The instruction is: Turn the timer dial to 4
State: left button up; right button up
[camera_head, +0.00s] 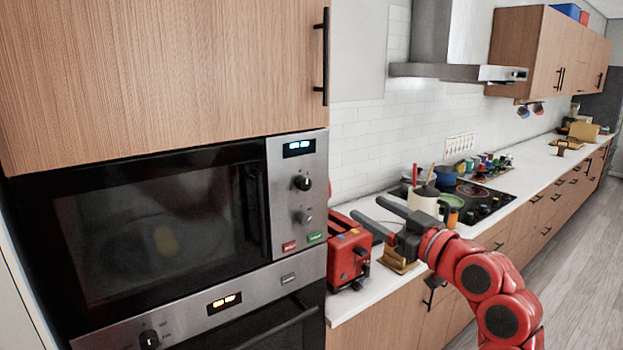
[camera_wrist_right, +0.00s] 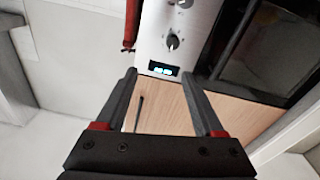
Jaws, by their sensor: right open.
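The microwave's steel control panel (camera_head: 285,215) is at the centre of the head view. It has a lit display (camera_head: 299,148), an upper black dial (camera_head: 302,183) and a lower dial (camera_head: 305,216). I cannot read which dial is the timer. My right gripper (camera_head: 365,207) is open and empty, to the right of the panel and apart from it, fingers pointing left. In the right wrist view, the panel appears upside down beyond the open fingers (camera_wrist_right: 158,76), with the display (camera_wrist_right: 163,70) and upper dial (camera_wrist_right: 172,42) visible. My left gripper is not in view.
A red toaster (camera_head: 347,255) stands on the counter right of the microwave, below my right gripper. An oven with a dial (camera_head: 149,340) is under the microwave.

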jog(key=s+a+n+g, duration=0.1)
jog(key=s, duration=0.1)
jog(key=p, duration=0.7)
send_near(307, 185)
jog(key=x, duration=0.7)
jog(key=shift+w+a+r, duration=0.2)
jog(key=shift+w+a+f, duration=0.15)
jog(key=shift+w+a, duration=0.1)
jog(key=shift+w, duration=0.05)
grip_shut()
